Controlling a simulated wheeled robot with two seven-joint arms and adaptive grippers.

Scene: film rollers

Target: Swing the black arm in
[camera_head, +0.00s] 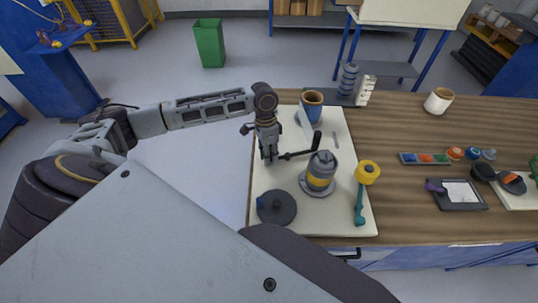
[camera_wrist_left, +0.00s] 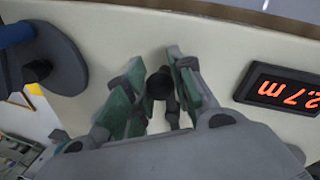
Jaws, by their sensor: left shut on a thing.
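The black arm (camera_head: 297,155) is a thin dark bar on the cream board, next to a grey and yellow cylinder (camera_head: 320,174). Its upper right end has a dark upright knob or handle. My left gripper (camera_head: 268,158) points down at the bar's left end. In the left wrist view its two green-padded fingers (camera_wrist_left: 157,88) are shut around a round black knob (camera_wrist_left: 160,83), which seems to belong to the arm. Most of the bar is hidden in that view. My right gripper is not in view.
The cream board (camera_head: 343,222) also bears a dark disc (camera_head: 277,207), a yellow roller on a teal arm (camera_head: 367,172) and a blue and brown roller (camera_head: 312,103). A red-digit display (camera_wrist_left: 285,90) shows in the left wrist view. A white cup (camera_head: 438,101) stands right.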

